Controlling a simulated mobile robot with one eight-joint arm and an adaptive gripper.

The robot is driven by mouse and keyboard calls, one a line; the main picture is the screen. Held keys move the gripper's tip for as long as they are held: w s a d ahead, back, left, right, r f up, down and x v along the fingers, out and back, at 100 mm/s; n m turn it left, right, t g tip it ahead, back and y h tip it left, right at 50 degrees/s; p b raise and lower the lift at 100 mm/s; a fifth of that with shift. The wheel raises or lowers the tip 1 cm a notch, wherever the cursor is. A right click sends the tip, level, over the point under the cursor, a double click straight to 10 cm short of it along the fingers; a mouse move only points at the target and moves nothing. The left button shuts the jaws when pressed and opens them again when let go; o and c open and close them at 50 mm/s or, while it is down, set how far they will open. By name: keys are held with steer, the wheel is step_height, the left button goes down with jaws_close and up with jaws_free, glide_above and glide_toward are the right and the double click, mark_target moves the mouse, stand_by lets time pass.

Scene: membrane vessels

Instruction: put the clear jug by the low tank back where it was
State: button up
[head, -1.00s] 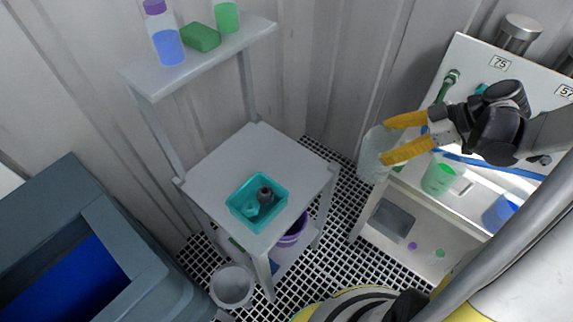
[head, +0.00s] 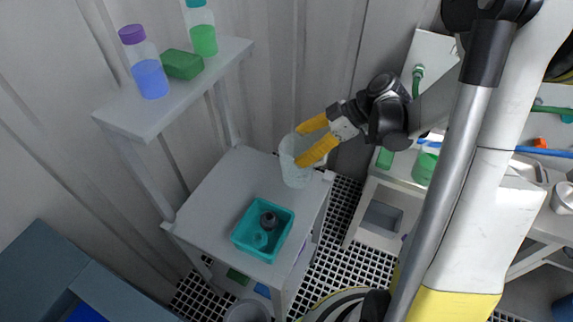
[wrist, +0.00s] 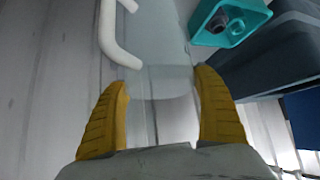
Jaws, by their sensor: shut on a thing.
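The clear jug (head: 291,172) is pale and see-through, held near the far right corner of the small grey table (head: 205,197). I cannot tell whether its base touches the tabletop. My gripper (head: 301,146) has its two yellow fingers shut on the jug from the right. In the wrist view the jug's clear wall (wrist: 160,50) shows between the fingers, with a white handle (wrist: 118,42) at its left. A grey-blue tank (head: 65,270) with blue inside stands low at the lower left.
A teal tray (head: 238,238) with a dark fitting sits on the table's front part. A shelf (head: 125,118) above holds two bottles and a green block (head: 182,64). At right is a bench with a green cup (head: 424,168). The table's left part is clear.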

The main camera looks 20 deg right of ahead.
mark_target(289, 148)
steer(key=w+a+f, duration=0.2)
steer(key=shift+a+b, duration=0.4)
steer(key=shift+f+b, duration=0.95)
steer(key=shift+f, duration=1.25)
steer(key=o, duration=1.4)
steer(key=shift+c, duration=0.2)
steer(key=shift+r, duration=0.2)
